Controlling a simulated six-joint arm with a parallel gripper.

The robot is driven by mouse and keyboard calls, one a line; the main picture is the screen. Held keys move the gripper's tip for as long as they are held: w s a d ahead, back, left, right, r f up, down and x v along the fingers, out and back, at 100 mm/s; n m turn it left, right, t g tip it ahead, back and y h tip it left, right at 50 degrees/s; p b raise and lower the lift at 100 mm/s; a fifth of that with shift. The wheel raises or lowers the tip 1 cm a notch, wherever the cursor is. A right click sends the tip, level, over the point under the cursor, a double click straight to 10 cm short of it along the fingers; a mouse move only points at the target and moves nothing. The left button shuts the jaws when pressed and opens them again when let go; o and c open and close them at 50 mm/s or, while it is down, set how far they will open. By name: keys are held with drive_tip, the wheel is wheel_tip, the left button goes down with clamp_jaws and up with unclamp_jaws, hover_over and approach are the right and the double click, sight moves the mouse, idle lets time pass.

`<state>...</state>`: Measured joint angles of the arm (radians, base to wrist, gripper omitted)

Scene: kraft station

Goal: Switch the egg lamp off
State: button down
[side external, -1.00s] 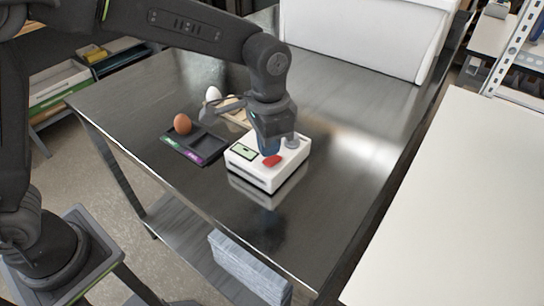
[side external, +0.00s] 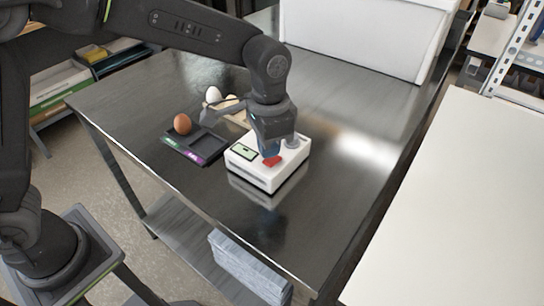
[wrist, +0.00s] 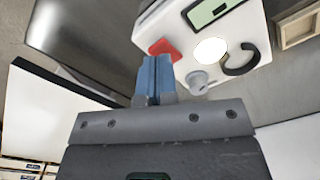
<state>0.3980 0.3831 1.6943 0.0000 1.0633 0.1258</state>
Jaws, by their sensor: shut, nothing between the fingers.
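The egg lamp is a white box (side external: 262,178) on the steel table. It has a red rocker switch (side external: 272,160) at its front corner and a green-framed display (side external: 243,152) on top. In the wrist view the red switch (wrist: 165,48) lies just beyond my fingertips, and a round disc (wrist: 210,52) glows bright white. A grey knob (wrist: 197,80) and a dark open ring (wrist: 242,60) are beside the disc. My gripper (side external: 268,154) is shut and empty, pointing down at the switch. Its blue fingertips (wrist: 154,62) are at the switch; contact is unclear.
A dark tray (side external: 205,143) with coloured labels stands left of the box, with a brown egg (side external: 182,124) on it. A white egg (side external: 213,94) sits behind at a wooden holder (side external: 235,106). A large white bin (side external: 365,35) stands at the back. The right tabletop is clear.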

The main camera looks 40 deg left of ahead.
sight(269, 161)
drive_tip(key=shift+f, duration=1.2)
idle(0.5)
drive_tip(key=shift+r, duration=3.55)
drive_tip(key=shift+s+a+r, duration=0.1)
drive_tip(key=shift+a+r, duration=0.05)
drive_tip(key=s+a+r+n+t, duration=0.2)
drive_tip(key=s+a+n, duration=0.1)
drive_tip(key=s+a, duration=0.5)
drive_tip(key=s+a+r+n+t, duration=0.2)
drive_tip(key=s+a+n+t, duration=0.1)
drive_tip(key=s+a, duration=0.5)
drive_tip(key=shift+s+a+t, duration=0.15)
drive_tip(key=shift+s+t, duration=0.15)
drive_tip(key=shift+s, duration=0.7)
